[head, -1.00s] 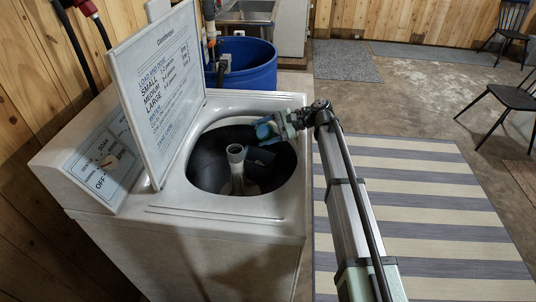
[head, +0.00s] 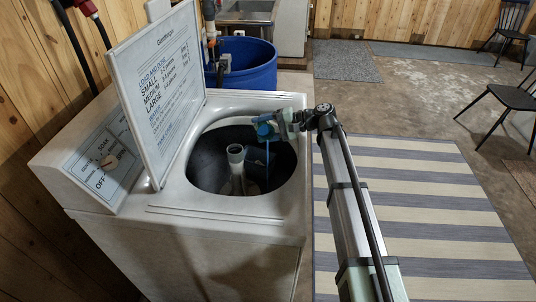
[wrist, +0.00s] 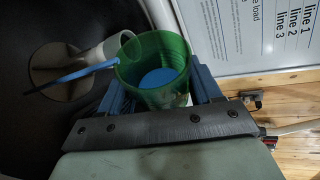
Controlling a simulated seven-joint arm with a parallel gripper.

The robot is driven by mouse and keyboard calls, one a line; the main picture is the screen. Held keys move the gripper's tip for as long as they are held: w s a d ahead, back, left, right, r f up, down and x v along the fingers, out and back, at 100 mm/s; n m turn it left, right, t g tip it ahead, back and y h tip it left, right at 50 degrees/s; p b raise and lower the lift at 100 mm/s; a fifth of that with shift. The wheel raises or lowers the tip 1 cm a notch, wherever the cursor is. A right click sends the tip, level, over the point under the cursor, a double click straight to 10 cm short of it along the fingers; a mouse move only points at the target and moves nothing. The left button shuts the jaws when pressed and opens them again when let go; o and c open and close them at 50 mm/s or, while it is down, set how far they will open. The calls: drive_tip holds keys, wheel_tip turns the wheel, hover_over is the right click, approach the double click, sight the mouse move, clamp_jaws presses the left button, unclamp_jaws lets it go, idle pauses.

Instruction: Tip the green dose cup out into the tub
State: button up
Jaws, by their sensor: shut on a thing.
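The green dose cup (wrist: 140,88) is gripped by my gripper (wrist: 158,92), with a blue finger on each side of it. Blue liquid (wrist: 157,78) shows inside the cup. The cup is tilted, and a thin blue stream (wrist: 75,74) leaves its rim toward the left. In the head view my gripper (head: 270,125) is over the right rear part of the washer's opening, and the stream (head: 267,160) falls into the dark tub (head: 208,165). The fingers largely cover the cup there.
A pale agitator post (head: 236,155) stands in the middle of the tub, left of the stream. A dark blue item (head: 254,154) lies in the tub. The open lid (head: 165,90) rises on the left. A blue barrel (head: 252,62) stands behind the washer.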

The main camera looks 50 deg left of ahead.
sight(258, 127)
drive_tip(key=shift+s+d+r, duration=0.1)
drive_tip(key=shift+d+r, duration=0.05)
drive_tip(key=shift+d, duration=0.05)
drive_tip(key=shift+s+d+r+n+y, duration=0.25)
drive_tip(key=shift+d+n+y, duration=0.25)
drive_tip(key=shift+n, duration=0.2)
idle(0.4)
drive_tip(key=shift+s+d+r+n+y, duration=0.15)
drive_tip(key=shift+r+n+y, duration=0.2)
drive_tip(key=shift+n+y, duration=0.25)
idle(0.4)
drive_tip(key=shift+d+r+n+y, duration=0.25)
drive_tip(key=shift+r+n+y, duration=0.1)
drive_tip(key=shift+n, duration=0.65)
drive_tip(key=shift+a+f+m+h, duration=0.4)
drive_tip(key=shift+m+h, duration=0.15)
drive_tip(key=shift+m, duration=0.35)
drive_tip(key=shift+f+m+h, duration=0.15)
drive_tip(key=shift+m+h, duration=0.15)
drive_tip(key=shift+m, duration=0.1)
drive_tip(key=shift+w+a+f, duration=0.1)
drive_tip(key=shift+w, duration=0.1)
